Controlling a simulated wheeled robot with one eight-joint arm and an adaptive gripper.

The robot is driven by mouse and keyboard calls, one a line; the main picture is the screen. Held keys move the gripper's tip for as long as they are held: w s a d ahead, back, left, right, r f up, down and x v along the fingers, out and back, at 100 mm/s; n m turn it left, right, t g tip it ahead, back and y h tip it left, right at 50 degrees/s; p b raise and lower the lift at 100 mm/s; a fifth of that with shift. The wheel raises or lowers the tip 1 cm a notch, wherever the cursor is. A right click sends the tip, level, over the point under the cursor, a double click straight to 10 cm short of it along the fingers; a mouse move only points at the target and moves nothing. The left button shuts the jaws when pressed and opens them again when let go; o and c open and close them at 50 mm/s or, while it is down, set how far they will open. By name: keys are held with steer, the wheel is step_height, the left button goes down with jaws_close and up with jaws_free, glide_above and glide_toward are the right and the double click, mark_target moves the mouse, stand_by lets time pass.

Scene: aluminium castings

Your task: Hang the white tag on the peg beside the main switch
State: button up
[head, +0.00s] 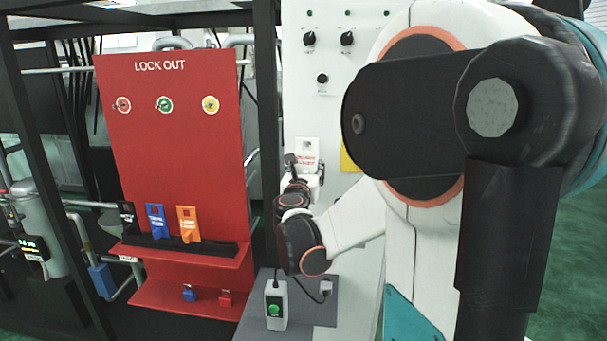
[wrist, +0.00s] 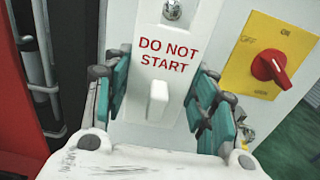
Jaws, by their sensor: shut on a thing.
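The white tag (wrist: 165,70), lettered DO NOT START in red, stands upright in the wrist view, with a raised white grip block low on its face. My gripper (wrist: 163,88) is shut on the tag, its teal finger pads on either side. A round metal peg end (wrist: 172,9) shows at the tag's top edge; whether it passes through a hole in the tag cannot be told. The main switch (wrist: 274,66), a red knob on a yellow plate, is to the right. In the head view the tag (head: 307,145) is small, in front of the pale cabinet.
A red LOCK OUT board (head: 175,120) with padlocks and coloured tags stands left of the cabinet. A green-button box (head: 275,307) sits on a grey shelf below my gripper. My arm hides much of the cabinet's right side. A small padlock (wrist: 245,133) is under the switch.

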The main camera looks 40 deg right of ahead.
steer(key=shift+x, duration=1.15)
steer(key=shift+w+d+f+b, duration=0.4)
steer(key=shift+d+f+b, duration=0.05)
steer(key=shift+f+b, duration=0.15)
steer(key=o, duration=1.1)
steer(key=shift+o, duration=0.2)
steer(key=shift+a, duration=0.1)
